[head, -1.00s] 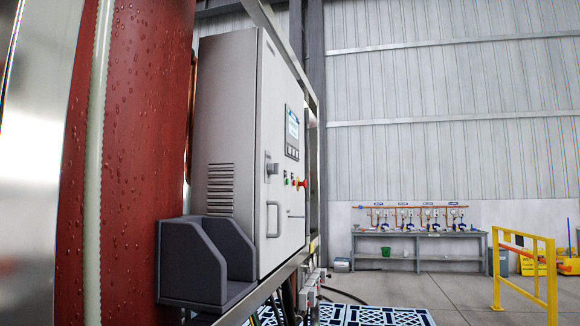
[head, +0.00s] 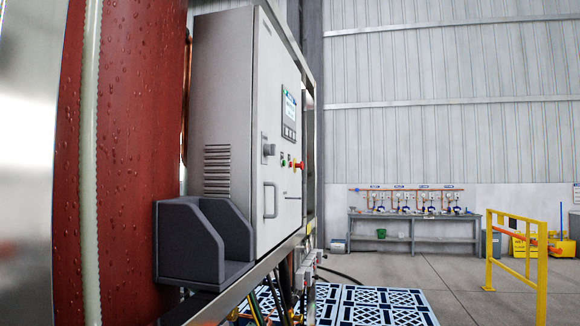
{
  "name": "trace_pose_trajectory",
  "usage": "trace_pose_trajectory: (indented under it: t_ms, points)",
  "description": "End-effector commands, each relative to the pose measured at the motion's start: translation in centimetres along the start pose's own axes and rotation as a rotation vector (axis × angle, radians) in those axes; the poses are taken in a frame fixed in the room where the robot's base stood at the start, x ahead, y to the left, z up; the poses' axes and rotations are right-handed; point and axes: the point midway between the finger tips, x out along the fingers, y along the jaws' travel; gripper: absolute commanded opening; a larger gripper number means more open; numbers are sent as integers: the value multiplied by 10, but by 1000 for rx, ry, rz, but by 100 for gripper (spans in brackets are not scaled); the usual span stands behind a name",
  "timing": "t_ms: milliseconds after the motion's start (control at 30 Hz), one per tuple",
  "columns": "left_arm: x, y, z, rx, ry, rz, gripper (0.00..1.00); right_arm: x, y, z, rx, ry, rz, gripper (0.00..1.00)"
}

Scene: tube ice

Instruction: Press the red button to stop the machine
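A red mushroom button (head: 298,165) sticks out of the front face of a grey control cabinet (head: 226,120), seen nearly edge-on in the head view. Small green buttons (head: 283,160) sit just left of it, and a display screen (head: 289,106) is above. A grey rotary switch (head: 268,150) and a door handle (head: 270,200) are on the same face. Neither of my grippers shows in the head view.
A red wet column (head: 125,150) and a dark grey holder (head: 195,245) stand at left, close to the cabinet. Patterned mats (head: 375,305) lie on the floor. A yellow rail (head: 517,250) stands right, and a workbench (head: 415,215) is at the back. Floor between is open.

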Motion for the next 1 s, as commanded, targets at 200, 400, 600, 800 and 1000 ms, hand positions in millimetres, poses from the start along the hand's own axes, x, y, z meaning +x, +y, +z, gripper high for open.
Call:
trace_pose_trajectory:
  t_ms: [200,400,600,800,1000]
  points:
    - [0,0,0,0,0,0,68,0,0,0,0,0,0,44]
    - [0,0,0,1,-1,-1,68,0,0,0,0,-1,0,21]
    - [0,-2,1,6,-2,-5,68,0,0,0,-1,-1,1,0]
    - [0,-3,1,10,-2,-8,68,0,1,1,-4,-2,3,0]
    - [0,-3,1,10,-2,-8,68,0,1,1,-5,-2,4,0]
